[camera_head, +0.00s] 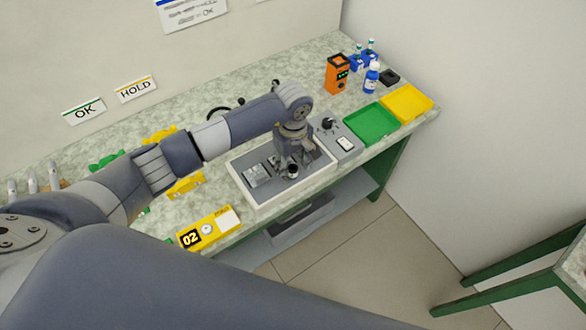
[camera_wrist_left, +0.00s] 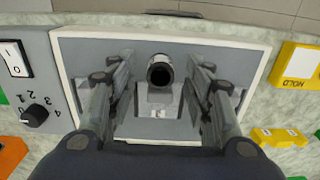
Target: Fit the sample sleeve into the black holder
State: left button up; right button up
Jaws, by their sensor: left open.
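A short dark hollow cylinder (camera_wrist_left: 160,72) stands upright on a grey fixture plate (camera_wrist_left: 75,50), its round opening facing up. I cannot tell whether it is the sample sleeve or the black holder. It also shows in the head view (camera_head: 292,171), just below my left gripper (camera_head: 289,160). In the left wrist view my left gripper (camera_wrist_left: 157,78) is open, its fingers on either side of the cylinder with gaps between. A small black block (camera_head: 389,77) lies at the back right of the bench. My right gripper is not in view.
A grey control box (camera_head: 345,145) with a knob stands right of the plate. A yellow box marked 02 (camera_head: 207,229) is at the front left.

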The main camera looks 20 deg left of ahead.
pick_arm(q)
jog(key=shift+c, duration=0.2)
jog(key=c, duration=0.9)
jog(key=shift+o, duration=0.2)
